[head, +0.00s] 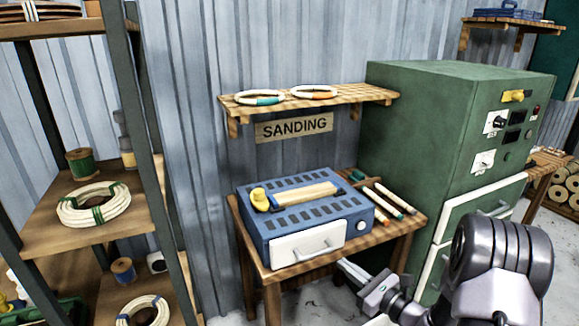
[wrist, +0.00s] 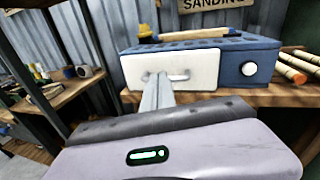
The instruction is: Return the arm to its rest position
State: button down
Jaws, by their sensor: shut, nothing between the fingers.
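My gripper (head: 348,268) is at the lower right of the head view, in front of the sanding table and close to the blue box (head: 355,222) with its white drawer front. Its fingers are shut together with nothing between them. In the wrist view my gripper (wrist: 157,80) points at the white drawer front (wrist: 195,72) and overlaps it near the handle. I cannot tell whether the fingertips touch it. The drawer front looks shut against the box. My arm comes in from the lower right of the head view.
The wooden table (head: 405,226) holds the box and several sticks at right. A green cabinet (head: 420,130) stands close on the right. A rack post (head: 150,130) and shelves with coils (head: 93,203) stand at left. A small shelf (head: 350,96) with two rings hangs above.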

jog(key=s+a+r+n+g+y, duration=0.1)
jog(key=s+a+r+n+g, duration=0.55)
jog(key=s+a, duration=0.2)
jog(key=s+a+r+n+g+y, duration=0.1)
jog(key=s+a+r+n+g, duration=0.45)
jog(key=s+a+n, duration=0.35)
jog(key=s+r+n+h, duration=0.1)
jog(key=s+n+h, duration=0.4)
jog(key=s, duration=0.5)
jog(key=s+d+r+n+t+h, duration=0.2)
jog(key=s+d+n+h, duration=0.1)
jog(key=d, duration=0.3)
jog(key=shift+s+d+r+n+t+h, duration=0.2)
jog(key=shift+s+d+n+t+h, duration=0.15)
jog(key=shift+h, duration=0.35)
